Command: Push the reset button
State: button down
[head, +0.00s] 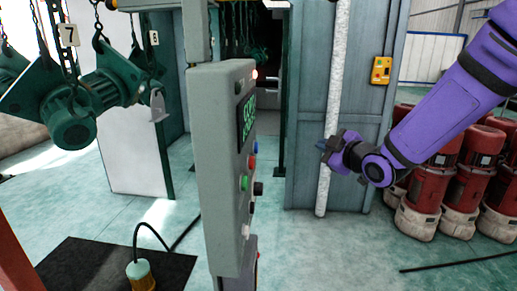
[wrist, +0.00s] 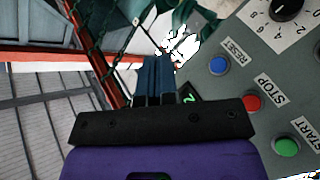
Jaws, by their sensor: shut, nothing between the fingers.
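The blue button labelled RESET (wrist: 218,65) is on the grey control panel (wrist: 232,85) in the wrist view, right of my fingertips. In the head view the panel (head: 221,170) is seen nearly edge-on, with a small blue button (head: 252,163) on its face. My gripper (head: 325,149) is to the right of the panel, clear of it. In the wrist view my gripper (wrist: 155,68) has its blue fingers together with nothing between them. The fingers appear apart from the RESET button.
A red STOP button (wrist: 252,103), a green START button (wrist: 286,147) and a black selector dial (wrist: 287,8) share the panel. A green hoist (head: 70,115) hangs at left. A pale vertical pole (head: 336,75) shows beside my gripper; red hoist units (head: 465,160) stand at right.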

aim_at(256, 148)
jog(key=a+y, duration=0.1)
jog(key=a+f+n+y, duration=0.2)
jog(key=a, duration=0.1)
jog(key=shift+w+f+y, duration=0.1)
jog(key=shift+w+y, duration=0.2)
jog(key=shift+w, duration=0.1)
jog(key=shift+a, duration=0.1)
jog(key=a, duration=0.8)
jog(key=shift+w+a, duration=0.15)
jog(key=shift+a, duration=0.2)
jog(key=shift+a, duration=0.1)
dwell(1.7)
jog(key=shift+a, duration=0.3)
